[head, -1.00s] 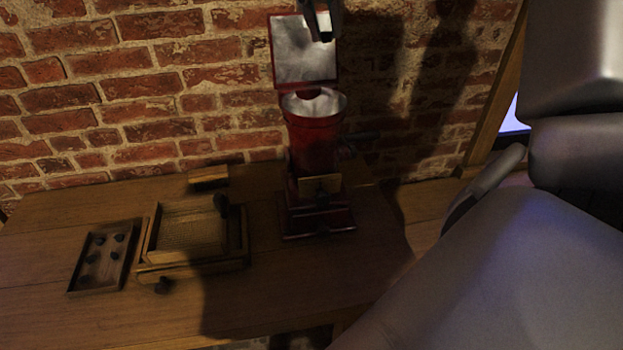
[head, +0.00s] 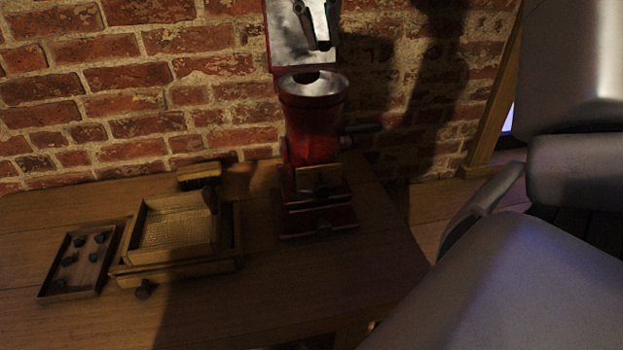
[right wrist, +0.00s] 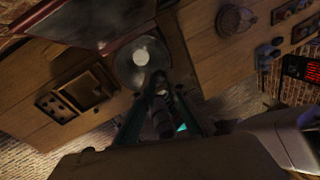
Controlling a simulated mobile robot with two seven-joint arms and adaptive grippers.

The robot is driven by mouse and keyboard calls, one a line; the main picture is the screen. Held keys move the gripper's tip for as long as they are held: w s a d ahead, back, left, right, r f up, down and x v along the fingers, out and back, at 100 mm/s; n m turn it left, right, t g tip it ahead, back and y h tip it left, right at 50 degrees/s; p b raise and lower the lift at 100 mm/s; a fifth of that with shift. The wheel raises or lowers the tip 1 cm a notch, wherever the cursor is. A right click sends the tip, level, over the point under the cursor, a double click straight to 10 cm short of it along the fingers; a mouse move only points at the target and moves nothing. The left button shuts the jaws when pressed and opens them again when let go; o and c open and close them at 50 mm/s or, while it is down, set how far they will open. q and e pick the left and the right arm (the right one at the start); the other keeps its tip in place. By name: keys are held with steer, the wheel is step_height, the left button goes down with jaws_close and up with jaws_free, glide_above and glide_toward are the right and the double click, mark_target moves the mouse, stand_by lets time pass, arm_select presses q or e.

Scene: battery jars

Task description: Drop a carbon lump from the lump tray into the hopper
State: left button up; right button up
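The lump tray (head: 46,294) at the left holds several dark carbon lumps (head: 68,259). My left gripper is not in view.
A wooden box with a mesh bottom (head: 175,225) stands between the lump tray and the mill. A wooden block (head: 198,173) is behind it. A handle (head: 362,129) sticks out right of the mill. A brick wall (head: 150,90) closes the back.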

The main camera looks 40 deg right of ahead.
steer(key=o, duration=0.4)
steer(key=v, duration=0.7)
steer(key=shift+r, duration=0.3)
steer(key=shift+f, duration=0.1)
